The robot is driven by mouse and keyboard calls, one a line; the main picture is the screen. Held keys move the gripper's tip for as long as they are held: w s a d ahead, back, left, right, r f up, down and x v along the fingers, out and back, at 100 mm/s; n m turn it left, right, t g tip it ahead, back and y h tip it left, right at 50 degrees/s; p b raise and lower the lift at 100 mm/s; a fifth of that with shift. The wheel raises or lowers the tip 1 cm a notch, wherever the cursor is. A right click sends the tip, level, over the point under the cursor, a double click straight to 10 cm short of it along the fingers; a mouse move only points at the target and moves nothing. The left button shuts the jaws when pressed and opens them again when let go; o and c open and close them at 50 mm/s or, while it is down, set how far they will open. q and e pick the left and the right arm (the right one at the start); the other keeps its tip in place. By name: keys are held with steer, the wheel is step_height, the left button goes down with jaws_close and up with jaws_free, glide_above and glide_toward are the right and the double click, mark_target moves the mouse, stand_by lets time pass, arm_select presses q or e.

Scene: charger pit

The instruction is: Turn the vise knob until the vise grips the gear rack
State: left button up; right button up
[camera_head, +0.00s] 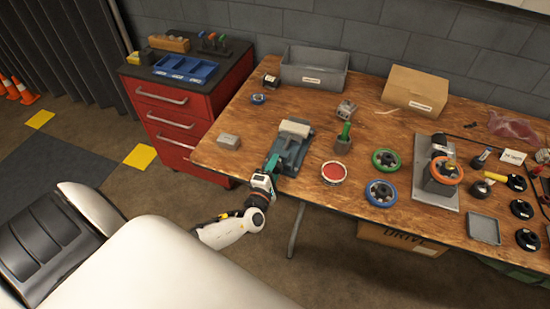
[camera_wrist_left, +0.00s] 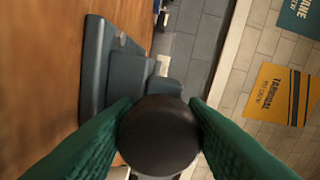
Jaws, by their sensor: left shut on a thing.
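The grey-blue vise (camera_head: 292,150) stands near the front edge of the wooden table, with a pale beige bar (camera_head: 295,127) across its far end. This bar may be the gear rack; its teeth cannot be made out. My left gripper (camera_head: 271,163) is at the vise's near end. In the left wrist view, its two green fingers (camera_wrist_left: 160,125) are shut on the round black vise knob (camera_wrist_left: 160,138), one on each side. The vise body (camera_wrist_left: 108,75) lies beyond the knob. The gap between jaws and bar is hidden. My right gripper is not in view.
A small grey block (camera_head: 229,141) sits left of the vise. A green-handled holder (camera_head: 343,142), a red round tin (camera_head: 333,173) and green (camera_head: 386,160) and blue (camera_head: 381,193) handwheels lie to the right. A red drawer cabinet (camera_head: 180,110) stands to the left.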

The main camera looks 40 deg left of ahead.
arm_select(q)
steer(key=m+p, duration=0.2)
steer(key=m, duration=0.2)
steer(key=shift+r+m, duration=0.1)
steer(key=shift+m, duration=0.2)
steer(key=shift+m+p, duration=1.05)
steer(key=shift+m, duration=0.75)
steer(key=o, duration=0.9)
steer(key=v, duration=1.2)
steer(key=shift+b, duration=0.35)
